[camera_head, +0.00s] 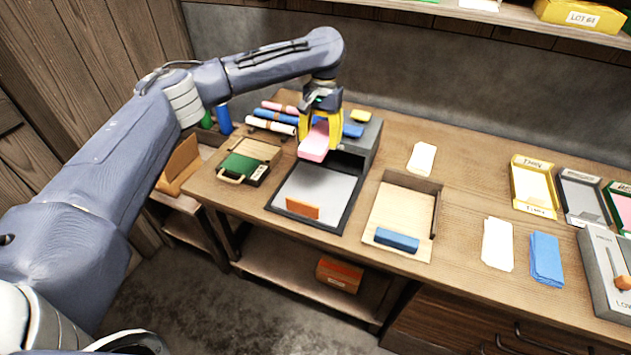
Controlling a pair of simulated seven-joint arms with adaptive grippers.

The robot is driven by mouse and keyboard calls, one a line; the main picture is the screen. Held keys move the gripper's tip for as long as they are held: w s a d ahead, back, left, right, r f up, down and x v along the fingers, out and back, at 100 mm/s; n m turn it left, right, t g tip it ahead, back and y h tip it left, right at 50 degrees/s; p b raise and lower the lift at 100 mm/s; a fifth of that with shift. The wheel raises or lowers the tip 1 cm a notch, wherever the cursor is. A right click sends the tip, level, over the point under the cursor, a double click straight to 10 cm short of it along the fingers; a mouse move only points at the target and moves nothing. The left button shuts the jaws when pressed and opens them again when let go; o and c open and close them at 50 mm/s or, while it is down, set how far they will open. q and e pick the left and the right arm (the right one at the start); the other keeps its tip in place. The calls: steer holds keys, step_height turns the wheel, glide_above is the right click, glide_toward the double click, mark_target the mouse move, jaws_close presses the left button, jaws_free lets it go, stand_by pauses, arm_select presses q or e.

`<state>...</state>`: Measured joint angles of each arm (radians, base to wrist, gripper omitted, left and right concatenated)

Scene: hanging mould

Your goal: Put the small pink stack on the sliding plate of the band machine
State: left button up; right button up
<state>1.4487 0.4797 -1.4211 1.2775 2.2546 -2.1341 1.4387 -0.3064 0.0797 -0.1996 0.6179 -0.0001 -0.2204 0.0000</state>
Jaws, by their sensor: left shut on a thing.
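My left gripper (321,132) reaches down from above with its yellow fingers shut on the small pink stack (313,146). The stack is held level or nearly so, over the far end of the sliding plate (320,190); I cannot tell the exact gap below it. The plate is light grey with a dark rim and an orange block (302,208) at its near edge. It lies pulled out in front of the dark grey band machine (366,137), whose top is partly hidden by the gripper. My right gripper is not in view.
A wooden tray with a blue block (397,239) stands right of the plate. A green case (245,164) and several rolls (272,120) lie left. White cards (422,158), a blue stack (546,258) and labelled trays (534,187) lie right. A shelf (480,14) runs above.

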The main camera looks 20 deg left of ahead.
mark_target(319, 185)
arm_select(q)
step_height(319, 185, down, 17)
steer(key=shift+r, duration=0.15)
stand_by(0.5)
steer(key=o, duration=1.2)
steer(key=r, duration=0.4)
steer(key=w+r, duration=0.1)
steer(key=r, duration=0.7)
steer(key=shift+w+d, duration=0.1)
steer(key=shift+w, duration=0.15)
